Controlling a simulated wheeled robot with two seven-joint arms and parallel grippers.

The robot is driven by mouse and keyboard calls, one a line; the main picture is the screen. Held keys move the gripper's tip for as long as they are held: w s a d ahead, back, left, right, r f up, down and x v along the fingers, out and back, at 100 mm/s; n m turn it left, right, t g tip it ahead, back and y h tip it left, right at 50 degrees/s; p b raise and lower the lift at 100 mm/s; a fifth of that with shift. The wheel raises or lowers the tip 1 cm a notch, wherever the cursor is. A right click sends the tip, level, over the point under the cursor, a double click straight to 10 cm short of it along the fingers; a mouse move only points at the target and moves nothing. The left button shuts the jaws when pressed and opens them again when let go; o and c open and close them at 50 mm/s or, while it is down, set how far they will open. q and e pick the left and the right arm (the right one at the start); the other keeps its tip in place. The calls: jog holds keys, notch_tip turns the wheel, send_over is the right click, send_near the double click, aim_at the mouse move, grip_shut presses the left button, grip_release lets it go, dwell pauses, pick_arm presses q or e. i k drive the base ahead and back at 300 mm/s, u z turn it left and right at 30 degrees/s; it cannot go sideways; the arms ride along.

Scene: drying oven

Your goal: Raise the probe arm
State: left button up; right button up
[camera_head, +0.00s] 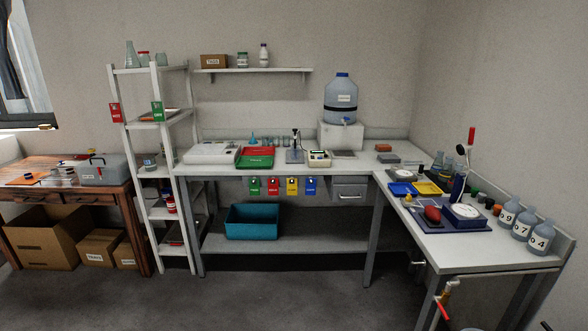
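No part clearly reads as the probe arm at this distance. A small grey stand (295,156) with a thin upright dark-topped piece stands on the back bench, just left of a small cream instrument (319,158). It is too small to tell whether its arm is up or down. On the right bench, a red-handled upright piece (471,135) rises beside a dark blue base with a white round dial (465,211). Neither of my grippers is in view.
The long bench (350,174) turns a corner into the right bench (470,245). Numbered bottles (541,238) line its right edge. A white shelf ladder (188,215) stands left. The floor (290,290) in front is clear.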

aim_at(296, 131)
jog(key=u, duration=0.15)
jog(key=i, duration=2.1)
jog(key=u, duration=0.25)
